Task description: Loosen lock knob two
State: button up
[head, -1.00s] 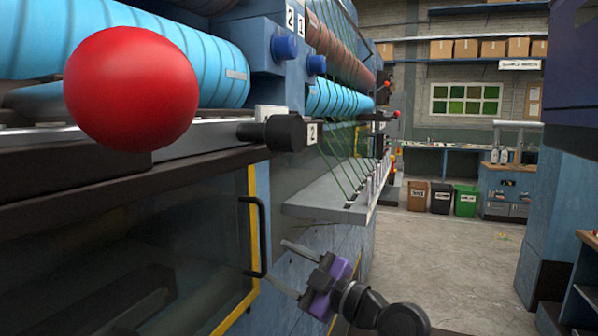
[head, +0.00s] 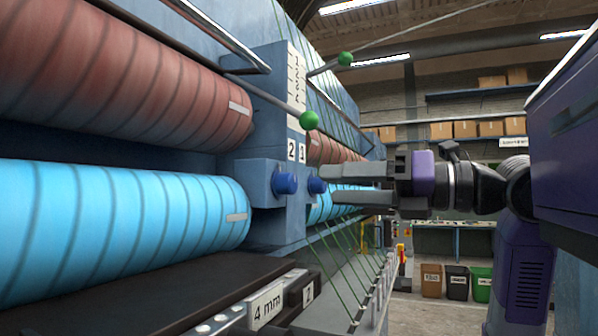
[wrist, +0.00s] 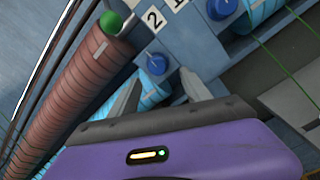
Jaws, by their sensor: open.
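Lock knob two (head: 285,184) is a blue round knob on the blue bracket, below the number 2 plate (head: 291,151). In the wrist view the knob (wrist: 156,64) shows beyond and between my fingertips. Lock knob one (head: 317,185), also blue, sits to its right under the number 1 plate (head: 302,152). My gripper (head: 328,184) points left at knob height, its fingers apart and empty. In the head view its tips are right beside knob one and short of knob two. In the wrist view the fingers (wrist: 160,80) flank the line to knob two, with no contact visible.
A red ribbed roller (head: 120,85) and a blue ribbed roller (head: 110,225) lie left of the bracket. A green-ball lever (head: 308,121) stands above the knobs. Green strings (head: 345,255) run below my gripper. A dark ledge with a 4 mm plate (head: 265,305) is in front.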

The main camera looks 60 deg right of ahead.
aim_at(294, 183)
jog(key=shift+n, duration=0.4)
jog(key=w+p, duration=0.1)
jog(key=w, duration=0.3)
jog(key=w+a+p, duration=0.1)
jog(key=w, duration=0.1)
jog(key=shift+r+p, duration=0.35)
jog(key=shift+r, duration=0.05)
jog(key=shift+w+f, duration=0.1)
jog(key=shift+w, duration=0.6)
grip_shut()
